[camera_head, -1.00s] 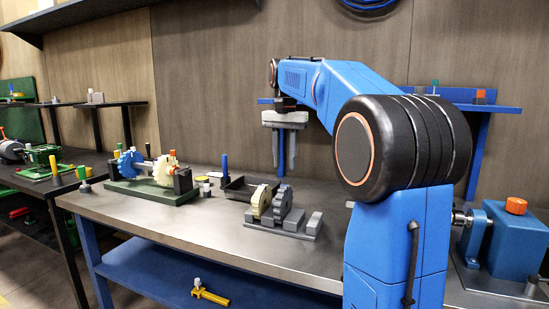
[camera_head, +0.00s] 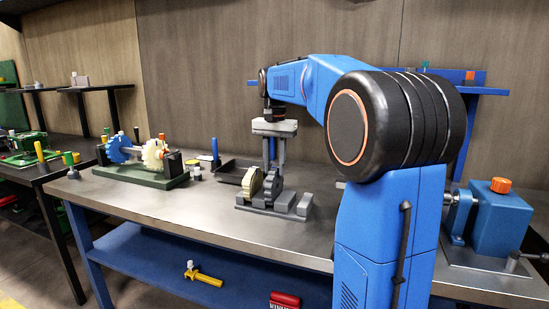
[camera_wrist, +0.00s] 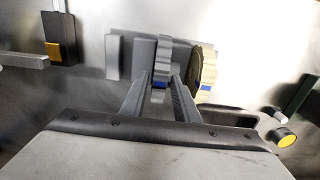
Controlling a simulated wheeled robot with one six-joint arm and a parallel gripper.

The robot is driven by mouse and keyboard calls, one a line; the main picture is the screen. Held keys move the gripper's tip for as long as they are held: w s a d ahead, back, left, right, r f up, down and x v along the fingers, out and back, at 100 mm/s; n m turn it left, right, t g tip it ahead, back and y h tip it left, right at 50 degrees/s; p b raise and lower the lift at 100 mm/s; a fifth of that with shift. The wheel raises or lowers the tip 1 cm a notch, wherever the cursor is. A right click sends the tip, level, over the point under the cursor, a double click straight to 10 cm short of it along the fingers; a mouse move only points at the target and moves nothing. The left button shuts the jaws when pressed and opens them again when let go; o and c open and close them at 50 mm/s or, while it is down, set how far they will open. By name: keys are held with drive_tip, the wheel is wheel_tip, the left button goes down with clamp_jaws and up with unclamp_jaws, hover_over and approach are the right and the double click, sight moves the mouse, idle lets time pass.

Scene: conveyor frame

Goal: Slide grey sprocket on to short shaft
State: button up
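The grey sprocket (camera_head: 271,186) stands upright in a grey rack (camera_head: 293,206) on the workbench, beside a cream sprocket (camera_head: 253,182). My gripper (camera_head: 272,166) points down just above it, its fingertips at the sprocket's upper rim. In the wrist view the grey sprocket (camera_wrist: 161,58) lies between the two fingers of my gripper (camera_wrist: 160,80), with narrow gaps at the sides, so the fingers look open. A green-based stand (camera_head: 140,179) to the left carries a blue gear (camera_head: 118,149) and a cream gear (camera_head: 153,154). I cannot tell which shaft is the short one.
A dark tray (camera_head: 232,172) lies behind the rack, with a blue upright peg (camera_head: 214,148) near it. A blue machine (camera_head: 500,220) with an orange knob stands at the right. The bench front is clear. A yellow tool (camera_head: 205,276) lies on the lower shelf.

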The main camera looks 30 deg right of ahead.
clamp_jaws()
drive_tip(key=shift+r, duration=2.85)
drive_tip(key=shift+s+d, duration=0.1)
